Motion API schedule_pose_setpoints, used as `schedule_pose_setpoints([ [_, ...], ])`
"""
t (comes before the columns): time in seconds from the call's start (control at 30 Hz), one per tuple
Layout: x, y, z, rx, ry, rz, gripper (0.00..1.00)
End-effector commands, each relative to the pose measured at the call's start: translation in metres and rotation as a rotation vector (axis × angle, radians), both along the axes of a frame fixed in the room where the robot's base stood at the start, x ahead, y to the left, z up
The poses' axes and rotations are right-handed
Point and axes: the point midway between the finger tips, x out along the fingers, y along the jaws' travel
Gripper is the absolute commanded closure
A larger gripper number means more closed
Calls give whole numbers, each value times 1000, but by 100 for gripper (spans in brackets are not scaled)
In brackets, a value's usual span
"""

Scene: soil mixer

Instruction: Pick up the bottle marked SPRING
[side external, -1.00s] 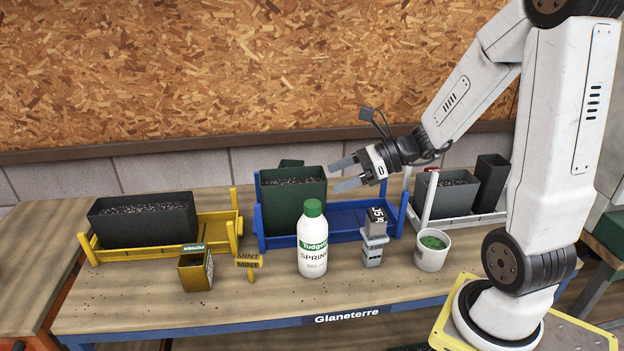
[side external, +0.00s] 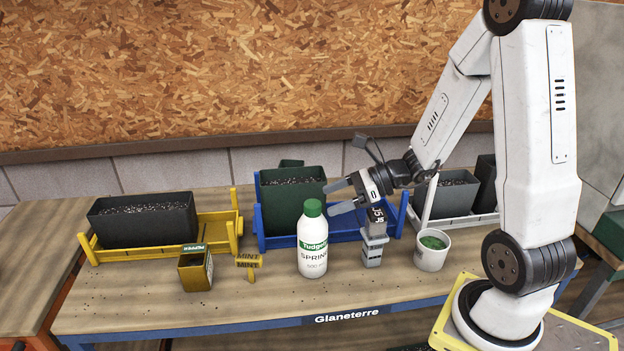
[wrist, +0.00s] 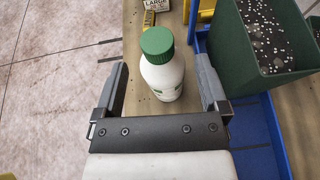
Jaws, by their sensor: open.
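The white bottle marked SPRING (side external: 312,250), with a green cap and green label band, stands upright on the wooden table near the front edge. My gripper (side external: 336,197) is open and empty, to the right of the bottle and about level with its cap. In the wrist view the bottle (wrist: 164,80) appears between the two spread fingers of my gripper (wrist: 160,82), ahead of the palm. I cannot see either finger touching it. The word on its label is not readable in the wrist view.
A blue tray (side external: 258,228) with a dark green soil planter (side external: 290,204) stands behind the bottle. A grey stacked block piece (side external: 373,245) and a white pot (side external: 431,254) stand to the right.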

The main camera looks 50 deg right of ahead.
Motion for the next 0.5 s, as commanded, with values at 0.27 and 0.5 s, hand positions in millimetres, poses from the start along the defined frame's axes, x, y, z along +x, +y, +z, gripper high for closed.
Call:
schedule_pose_setpoints([
  [0.27, 11, 11, -7, -1, 0, 1, 7],
  [0.5, 12, 12, -7, -1, 0, 1, 7],
])
